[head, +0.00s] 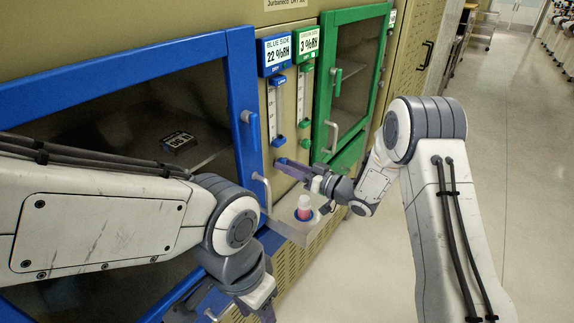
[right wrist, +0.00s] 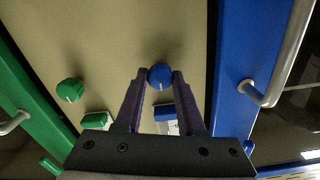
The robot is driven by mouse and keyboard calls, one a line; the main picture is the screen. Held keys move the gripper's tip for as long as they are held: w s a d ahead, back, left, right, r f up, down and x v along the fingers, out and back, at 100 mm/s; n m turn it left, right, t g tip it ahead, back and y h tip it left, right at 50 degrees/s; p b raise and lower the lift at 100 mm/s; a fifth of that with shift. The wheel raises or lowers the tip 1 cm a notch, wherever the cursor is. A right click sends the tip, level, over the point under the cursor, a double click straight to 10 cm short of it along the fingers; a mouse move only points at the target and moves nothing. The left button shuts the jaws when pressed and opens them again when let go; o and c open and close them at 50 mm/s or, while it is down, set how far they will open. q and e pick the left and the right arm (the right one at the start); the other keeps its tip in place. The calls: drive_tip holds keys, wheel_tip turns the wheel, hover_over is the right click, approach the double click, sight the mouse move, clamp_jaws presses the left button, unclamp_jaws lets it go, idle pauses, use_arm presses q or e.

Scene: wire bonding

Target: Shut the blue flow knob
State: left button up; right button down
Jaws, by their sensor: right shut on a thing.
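The blue flow knob (right wrist: 159,76) is on the beige panel in the right wrist view. It is round, with a small pale mark on its face. My right gripper (right wrist: 160,74) has its two dark fingers on either side of the knob, shut on it. In the head view my right gripper (head: 279,163) reaches the panel below the blue column, and its fingers mostly hide the knob. My left gripper (head: 262,305) is at the bottom edge of the head view, cut off, so its opening does not show.
A green knob (right wrist: 70,90) is beside the blue one. The blue-framed door (head: 243,110) and green-framed door (head: 328,90) have protruding handles. Below my right gripper, a small tray (head: 285,230) holds a white-capped bottle (head: 304,208).

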drive_tip(key=shift+f, duration=0.1)
drive_tip(key=c, duration=0.5)
unclamp_jaws()
drive_tip(key=b+v, duration=0.1)
drive_tip(key=v, duration=0.9)
drive_tip(key=shift+s+d, duration=0.15)
drive_tip(key=shift+d, duration=0.05)
